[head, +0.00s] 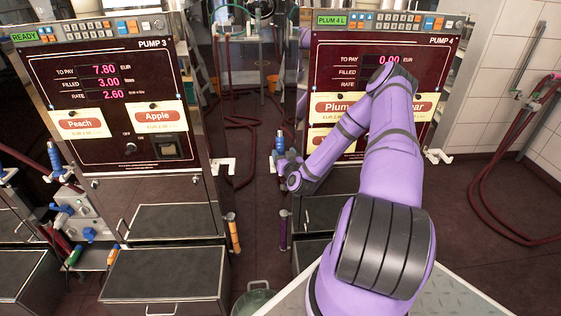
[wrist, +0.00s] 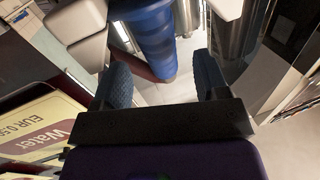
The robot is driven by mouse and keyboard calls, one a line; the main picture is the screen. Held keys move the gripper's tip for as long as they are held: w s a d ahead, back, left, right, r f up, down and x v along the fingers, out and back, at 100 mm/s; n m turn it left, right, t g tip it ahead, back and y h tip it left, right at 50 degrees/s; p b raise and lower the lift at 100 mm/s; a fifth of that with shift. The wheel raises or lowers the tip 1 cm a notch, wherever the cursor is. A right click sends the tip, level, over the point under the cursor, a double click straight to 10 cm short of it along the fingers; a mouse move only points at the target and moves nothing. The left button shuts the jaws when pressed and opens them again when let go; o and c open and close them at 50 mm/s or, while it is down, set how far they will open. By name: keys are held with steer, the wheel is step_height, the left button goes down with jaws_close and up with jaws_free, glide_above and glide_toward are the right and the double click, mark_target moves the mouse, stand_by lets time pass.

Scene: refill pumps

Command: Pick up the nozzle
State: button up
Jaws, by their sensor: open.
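A nozzle with a blue ribbed grip (wrist: 148,38) fills the upper middle of the wrist view. Its lower end reaches between the two finger pads of my gripper (wrist: 160,68), nearer the left one. My gripper is open, and I cannot tell whether a pad touches the nozzle. In the head view, the blue nozzle (head: 279,143) shows small at the left side of Pump 4 (head: 330,90), upright. My gripper (head: 283,160) is just below and beside it there, partly hidden by my own wrist.
Pump 3 (head: 110,200) stands at the left with another blue nozzle (head: 54,156) on its left side. Red hoses (head: 232,150) hang and lie in the gap between the pumps. A yellow Water label (wrist: 40,128) is at the wrist view's lower left.

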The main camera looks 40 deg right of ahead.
mark_target(282, 150)
steer(key=x, duration=0.4)
steer(key=shift+w, duration=0.1)
steer(key=c, duration=1.1)
